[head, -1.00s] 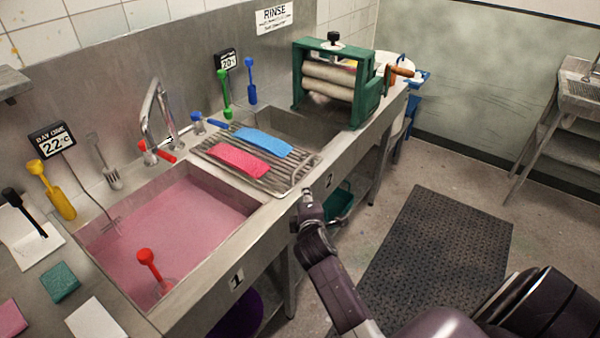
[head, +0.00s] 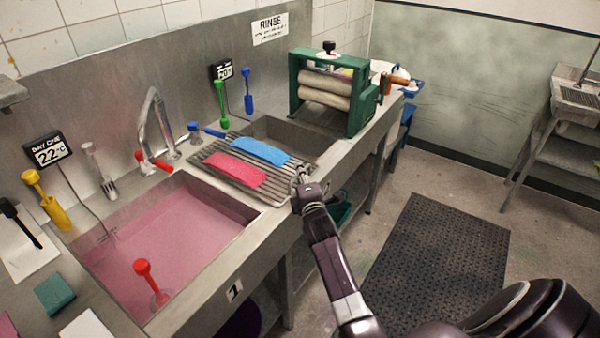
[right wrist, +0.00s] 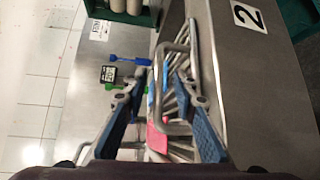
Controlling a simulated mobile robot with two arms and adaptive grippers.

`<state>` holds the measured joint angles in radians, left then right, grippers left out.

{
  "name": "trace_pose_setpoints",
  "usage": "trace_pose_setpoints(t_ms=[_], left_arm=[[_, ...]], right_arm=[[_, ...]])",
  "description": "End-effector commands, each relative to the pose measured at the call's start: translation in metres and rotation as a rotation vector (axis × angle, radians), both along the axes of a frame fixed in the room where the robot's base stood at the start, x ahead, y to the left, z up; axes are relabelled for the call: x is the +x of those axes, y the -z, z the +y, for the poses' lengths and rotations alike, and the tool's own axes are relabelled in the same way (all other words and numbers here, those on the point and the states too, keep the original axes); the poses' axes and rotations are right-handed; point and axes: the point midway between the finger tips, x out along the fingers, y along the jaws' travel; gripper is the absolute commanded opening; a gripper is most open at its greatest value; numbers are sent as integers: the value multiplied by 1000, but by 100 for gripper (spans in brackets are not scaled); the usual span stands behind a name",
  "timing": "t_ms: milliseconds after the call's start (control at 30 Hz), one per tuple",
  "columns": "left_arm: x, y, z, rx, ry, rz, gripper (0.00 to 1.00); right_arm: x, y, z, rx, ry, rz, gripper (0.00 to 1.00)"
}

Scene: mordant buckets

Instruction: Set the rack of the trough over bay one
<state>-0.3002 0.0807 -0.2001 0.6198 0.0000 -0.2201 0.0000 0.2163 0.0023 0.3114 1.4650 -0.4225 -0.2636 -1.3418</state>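The wire rack (head: 272,187) lies across the trough beside bay one (head: 168,240), over the divider and part of bay two (head: 285,133). A pink cloth (head: 235,170) and a blue cloth (head: 262,150) lie on it. Bay one holds pink liquid. My right gripper (head: 301,174) is at the rack's right front end. In the right wrist view my right gripper (right wrist: 163,82) is open, its blue-padded fingers apart on either side of the rack's looped end handle (right wrist: 176,92); contact cannot be told. My left gripper is out of view.
A tap (head: 158,125) with a red lever rises behind the trough. A green roller wringer (head: 335,92) stands beyond bay two. Several coloured tools line the back edge. A dark mat (head: 440,258) covers the floor.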

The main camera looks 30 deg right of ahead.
Motion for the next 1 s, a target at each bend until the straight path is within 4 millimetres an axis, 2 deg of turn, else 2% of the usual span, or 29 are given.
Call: trace_pose_setpoints(t_ms=[200,467,733,1000], left_arm=[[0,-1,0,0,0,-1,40],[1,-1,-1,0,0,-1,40],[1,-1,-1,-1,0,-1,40],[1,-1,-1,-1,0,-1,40]], right_arm=[[11,1,-4,0,-1,0,26],[12,2,-5,0,-1,0,26],[12,2,-5,1,-1,1,0],[12,2,-5,1,-1,1,0]])
